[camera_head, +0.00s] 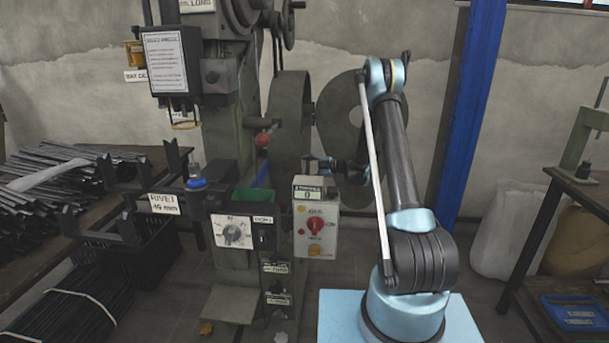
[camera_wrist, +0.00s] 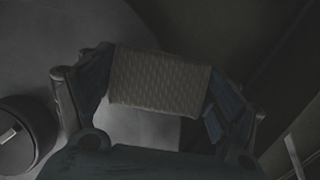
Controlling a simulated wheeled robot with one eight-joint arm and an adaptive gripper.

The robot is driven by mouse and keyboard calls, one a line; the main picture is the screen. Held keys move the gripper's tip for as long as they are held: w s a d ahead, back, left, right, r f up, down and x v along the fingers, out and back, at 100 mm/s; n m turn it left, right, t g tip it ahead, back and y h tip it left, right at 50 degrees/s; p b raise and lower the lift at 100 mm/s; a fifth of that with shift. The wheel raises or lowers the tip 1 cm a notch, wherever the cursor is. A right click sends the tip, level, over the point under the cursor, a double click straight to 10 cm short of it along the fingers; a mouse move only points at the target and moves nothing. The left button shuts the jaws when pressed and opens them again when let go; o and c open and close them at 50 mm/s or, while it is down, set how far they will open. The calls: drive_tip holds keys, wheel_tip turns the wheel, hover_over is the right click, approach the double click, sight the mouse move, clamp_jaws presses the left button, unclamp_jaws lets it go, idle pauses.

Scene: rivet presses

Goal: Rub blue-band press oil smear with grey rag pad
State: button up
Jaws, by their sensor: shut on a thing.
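My gripper (camera_head: 318,161) is small and partly hidden there, in front of the large grey wheels on the press's right side. In the wrist view my gripper (camera_wrist: 158,82) is shut on the grey rag pad (camera_wrist: 160,80), a textured rectangle between both fingers. A dim grey surface lies behind the pad; I cannot tell whether the pad touches it. I cannot make out the oil smear in either view.
A control box (camera_head: 316,222) with a red knob hangs right of the press. A red ball lever (camera_head: 262,140) sticks out near the wheels. A blue post (camera_head: 468,100) stands right of my arm. Dark bars (camera_head: 50,180) lie at the left, and a bench (camera_head: 560,200) stands at the right.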

sight(302, 171)
drive_tip(key=shift+w, duration=2.4)
drive_tip(key=shift+s+a, duration=0.1)
drive_tip(key=shift+s, duration=4.6)
drive_tip(key=shift+r, duration=0.75)
drive_tip(key=shift+w+a, duration=0.1)
drive_tip(key=shift+w, duration=1.55)
